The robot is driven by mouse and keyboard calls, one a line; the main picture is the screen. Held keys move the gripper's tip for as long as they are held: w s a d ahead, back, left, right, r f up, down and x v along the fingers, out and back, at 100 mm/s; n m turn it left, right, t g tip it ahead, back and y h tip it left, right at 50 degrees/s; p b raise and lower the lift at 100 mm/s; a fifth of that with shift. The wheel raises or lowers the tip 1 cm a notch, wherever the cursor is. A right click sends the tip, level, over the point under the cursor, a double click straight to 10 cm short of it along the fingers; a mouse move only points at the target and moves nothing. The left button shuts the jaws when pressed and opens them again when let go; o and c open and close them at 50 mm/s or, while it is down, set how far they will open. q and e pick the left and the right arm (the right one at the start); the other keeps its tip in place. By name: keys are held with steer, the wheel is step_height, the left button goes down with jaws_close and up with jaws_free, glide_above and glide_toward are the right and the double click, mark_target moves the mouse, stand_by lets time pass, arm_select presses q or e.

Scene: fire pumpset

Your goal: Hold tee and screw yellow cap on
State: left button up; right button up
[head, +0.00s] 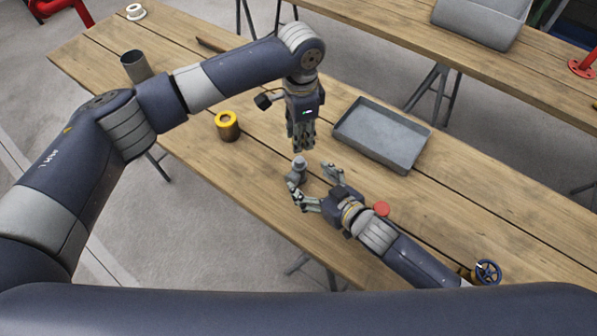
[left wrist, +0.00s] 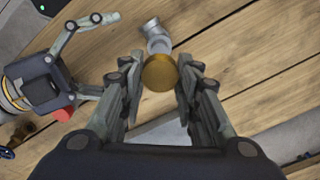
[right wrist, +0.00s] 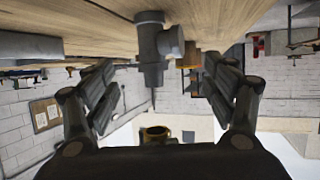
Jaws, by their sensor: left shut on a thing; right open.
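The grey tee (head: 297,168) stands upright on the wooden table. My left gripper (head: 299,146) points down just above it and is shut on the yellow cap (left wrist: 159,72). The cap is hidden in the head view. In the left wrist view the tee (left wrist: 153,30) shows beyond the cap, partly covered by it, so I cannot tell the exact gap. My right gripper (head: 309,178) is open, with a finger on either side of the tee. In the right wrist view, which is upside down, the tee (right wrist: 152,48) stands between the spread fingers.
A grey metal tray (head: 382,135) lies right of the left gripper. A yellow and dark ring-like part (head: 228,125) stands to the left. A red disc (head: 381,209) lies beside my right wrist. A blue handwheel valve (head: 487,272) is at the lower right, a grey cup (head: 136,66) at the far left.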

arm_select(q)
steer(key=shift+a, duration=0.1)
arm_select(e)
steer(key=x, duration=0.7)
steer(key=shift+w+a, duration=0.25)
steer(key=shift+a, duration=0.05)
steer(key=c, duration=1.6)
arm_select(q)
glide_above(299, 159)
steer(key=shift+f, duration=2.5)
arm_select(e)
steer(key=shift+f, duration=0.1)
arm_select(q)
steer(key=shift+f, duration=0.85)
steer(key=shift+f, duration=0.55)
